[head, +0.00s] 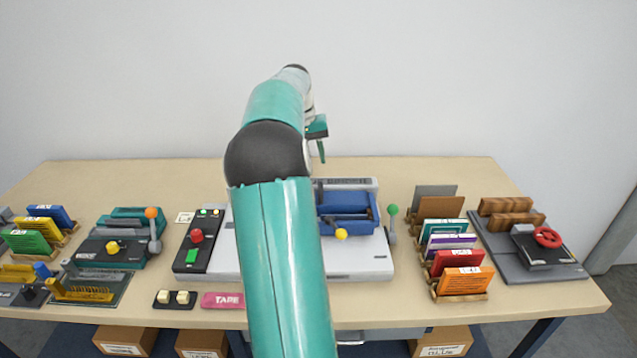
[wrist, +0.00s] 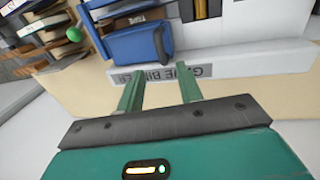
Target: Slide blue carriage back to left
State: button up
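The blue carriage (head: 350,227) sits at the right end of the white binder machine (head: 357,266), with a yellow knob (head: 341,234) at its front. My arm hides the middle of the machine. In the wrist view the blue carriage (wrist: 138,46) appears near the top, beyond my fingertips, and the machine's lettered back edge (wrist: 165,72) shows upside down. My gripper (wrist: 160,88) is open and empty, its two green fingers apart. In the head view my gripper (head: 321,155) hangs above and behind the machine's back edge, apart from the carriage.
A lever with a green ball (head: 393,211) stands just right of the carriage. A black control panel (head: 197,240) with red and green buttons is at the machine's left. A rack of cards (head: 460,260) stands farther right. The table (head: 180,170) is clear along the back.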

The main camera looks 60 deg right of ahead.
aim_at(320, 187)
jog(key=f, duration=0.3)
jog(key=s+f, duration=0.1)
jog(key=f, duration=0.5)
jog(key=shift+s+d, duration=0.3)
jog(key=shift+d, duration=0.05)
jog(key=shift+r, duration=0.1)
grip_shut()
